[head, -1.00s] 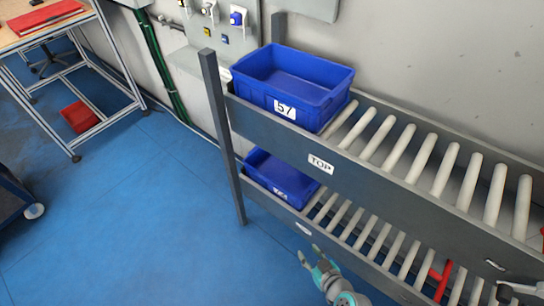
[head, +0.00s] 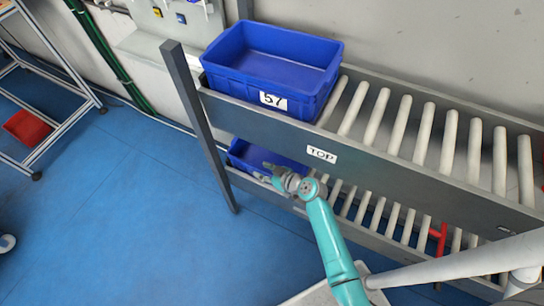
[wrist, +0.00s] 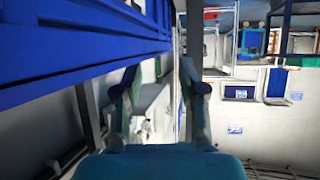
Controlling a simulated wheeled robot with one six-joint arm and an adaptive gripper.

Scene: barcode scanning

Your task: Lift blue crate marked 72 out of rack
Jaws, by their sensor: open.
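A blue crate (head: 245,152) sits on the lower level of the roller rack, at its left end. Its label is mostly hidden behind my arm, so I cannot read its number. A second blue crate (head: 235,92) on the top level carries a label reading 57. My gripper (head: 270,168) is at the front of the lower crate, at about its right part. In the wrist view my gripper (wrist: 160,75) has its two fingers spread with nothing between them. A blue crate wall (wrist: 70,50) fills the upper left there, beside the left finger; I cannot tell whether they touch.
The rack's upper rail (head: 400,165), with a TOP label, runs above my gripper. The corner post (head: 195,125) stands to the left. Bare rollers (head: 400,125) lie right of the crates. A red bar (head: 437,240) crosses the lower level.

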